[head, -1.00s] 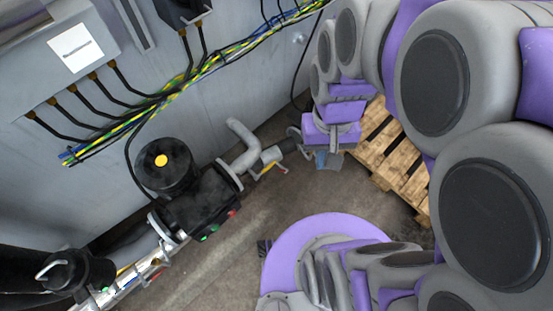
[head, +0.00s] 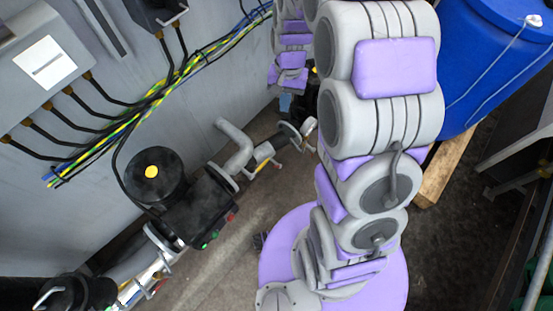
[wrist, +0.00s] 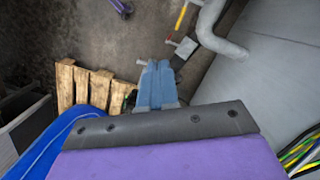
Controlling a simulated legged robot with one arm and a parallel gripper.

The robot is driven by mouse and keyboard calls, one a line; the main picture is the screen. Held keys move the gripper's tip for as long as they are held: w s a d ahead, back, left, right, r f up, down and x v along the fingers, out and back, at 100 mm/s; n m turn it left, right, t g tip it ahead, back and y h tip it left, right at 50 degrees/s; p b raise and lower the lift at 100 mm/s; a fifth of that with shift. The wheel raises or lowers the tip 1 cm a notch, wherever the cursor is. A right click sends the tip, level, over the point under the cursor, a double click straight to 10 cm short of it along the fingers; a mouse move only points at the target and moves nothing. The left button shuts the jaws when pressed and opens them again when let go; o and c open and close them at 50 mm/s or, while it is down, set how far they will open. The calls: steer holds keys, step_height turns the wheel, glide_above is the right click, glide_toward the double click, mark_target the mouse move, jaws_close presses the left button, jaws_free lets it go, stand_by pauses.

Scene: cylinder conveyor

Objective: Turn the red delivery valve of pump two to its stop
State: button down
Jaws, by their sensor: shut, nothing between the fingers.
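A small lever valve with yellow and red parts (head: 266,163) sits on the pipe to the right of the black pump (head: 185,205). In the wrist view a yellow lever (wrist: 181,16) and a small reddish tip (wrist: 170,42) show by the grey pipe. Which of these is the red delivery valve, and whether this pump is pump two, I cannot tell. My gripper (head: 285,103) is near the wall, above the pipe end in the picture and apart from the valve. Its blue fingers (wrist: 157,84) are together and empty.
A grey bent pipe (head: 236,148) rises beside the valve. Cables run along the wall (head: 205,115). A blue barrel (head: 490,60) stands on a wooden pallet (head: 447,170). The floor below the pipe is clear.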

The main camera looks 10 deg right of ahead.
glide_above(277, 167)
steer(key=d, duration=0.2)
step_height(277, 167, down, 6)
steer(key=w+d+f+m+b, duration=0.1)
steer(key=w+f+m, duration=0.15)
steer(key=f, duration=1.05)
steer(key=w+d+f+m+b, duration=0.15)
steer(key=w+f, duration=0.25)
steer(key=f, duration=0.9)
steer(key=s+a+f+b, duration=0.1)
steer(key=f, duration=0.5)
steer(key=s+a+f+m+b, duration=0.1)
steer(key=f, duration=0.5)
steer(key=s+a+f+m+b, duration=0.1)
steer(key=f, duration=0.6)
steer(key=shift+s, duration=0.3)
steer(key=shift+s+a+f, duration=0.3)
steer(key=shift+f, duration=0.05)
steer(key=shift+a, duration=0.1)
steer(key=shift+a, duration=0.1)
steer(key=shift+s+r, duration=0.1)
steer(key=shift+s, duration=0.05)
